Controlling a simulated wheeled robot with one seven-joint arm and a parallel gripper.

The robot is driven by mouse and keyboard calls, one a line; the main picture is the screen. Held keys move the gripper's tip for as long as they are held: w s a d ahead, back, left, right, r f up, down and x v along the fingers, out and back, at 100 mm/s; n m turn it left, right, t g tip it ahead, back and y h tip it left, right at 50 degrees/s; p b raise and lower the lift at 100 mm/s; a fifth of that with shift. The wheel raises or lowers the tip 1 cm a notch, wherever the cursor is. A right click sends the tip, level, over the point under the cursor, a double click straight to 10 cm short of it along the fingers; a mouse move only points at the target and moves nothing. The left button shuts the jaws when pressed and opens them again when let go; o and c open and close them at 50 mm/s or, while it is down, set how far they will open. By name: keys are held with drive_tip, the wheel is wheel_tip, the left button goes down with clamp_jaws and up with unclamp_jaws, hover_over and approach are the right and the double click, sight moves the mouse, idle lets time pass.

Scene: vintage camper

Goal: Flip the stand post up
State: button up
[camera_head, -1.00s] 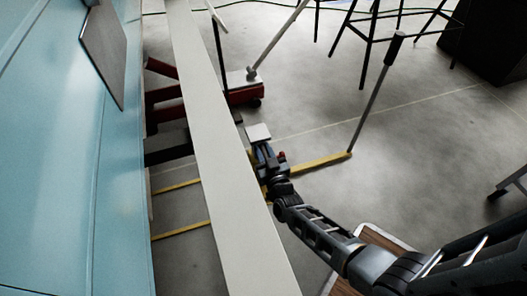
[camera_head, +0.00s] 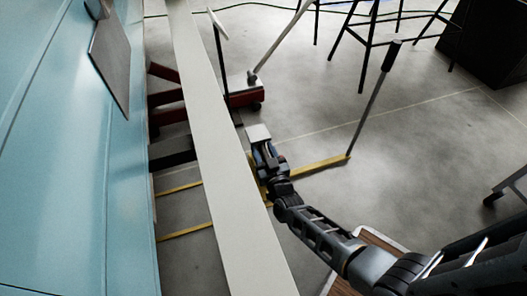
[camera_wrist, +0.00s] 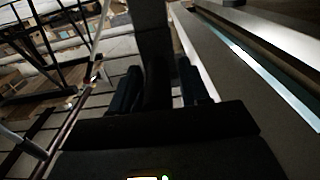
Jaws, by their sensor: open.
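My gripper (camera_head: 264,158) is low beside the long pale beam, on its right side, next to a small pale square plate (camera_head: 258,132). This plate looks like the top of the stand post, but the post below it is mostly hidden by the gripper and beam. In the wrist view my gripper (camera_wrist: 156,92) is open, with a dark upright piece (camera_wrist: 155,45) between its two fingers. That piece may be the post; it is too dark to tell whether the fingers touch it.
The long pale beam (camera_head: 225,150) runs beside the blue camper wall (camera_head: 60,150). A red floor jack (camera_head: 245,92) with a grey handle stands beyond. A yellow bar (camera_head: 320,165) lies on the floor, with a black-gripped pole (camera_head: 370,105) rising from its end.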

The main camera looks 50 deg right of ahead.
drive_tip(key=shift+d+r, duration=0.1)
drive_tip(key=shift+r, duration=0.2)
drive_tip(key=p+v, duration=0.2)
drive_tip(key=v, duration=0.6)
drive_tip(key=shift+f, duration=0.3)
drive_tip(key=shift+w, duration=0.1)
